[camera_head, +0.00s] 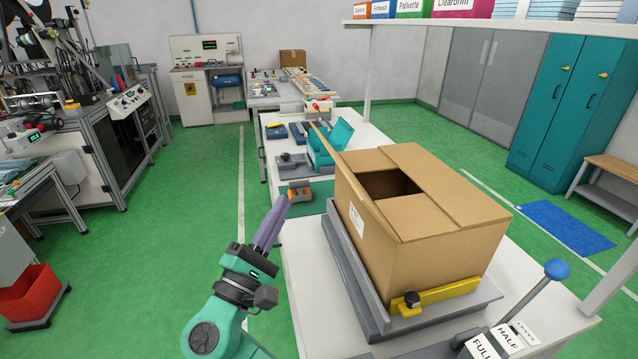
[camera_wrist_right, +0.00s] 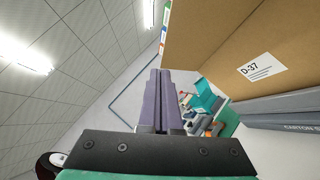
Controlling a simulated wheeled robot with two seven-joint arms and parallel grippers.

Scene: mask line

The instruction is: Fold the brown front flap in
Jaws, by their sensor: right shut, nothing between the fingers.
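The brown carton (camera_head: 445,255) stands on a grey tray fixture (camera_head: 345,262) on the white table. Its top has a dark opening (camera_head: 385,183), with panels lying folded over at the far, right and near sides. The front flap (camera_head: 362,185) runs along the carton's left edge, seen nearly edge-on and sticking up. My right gripper (camera_head: 284,203) is left of the carton, its purple fingers together and empty, apart from the cardboard. In the right wrist view, the fingers (camera_wrist_right: 160,76) point past the carton wall with its white D-37 label (camera_wrist_right: 262,68). My left gripper is not in view.
A yellow clamp bar (camera_head: 445,294) is at the carton's near side. A blue-knobbed lever (camera_head: 555,270) stands at the right. A teal open case (camera_head: 330,142) is on the table behind.

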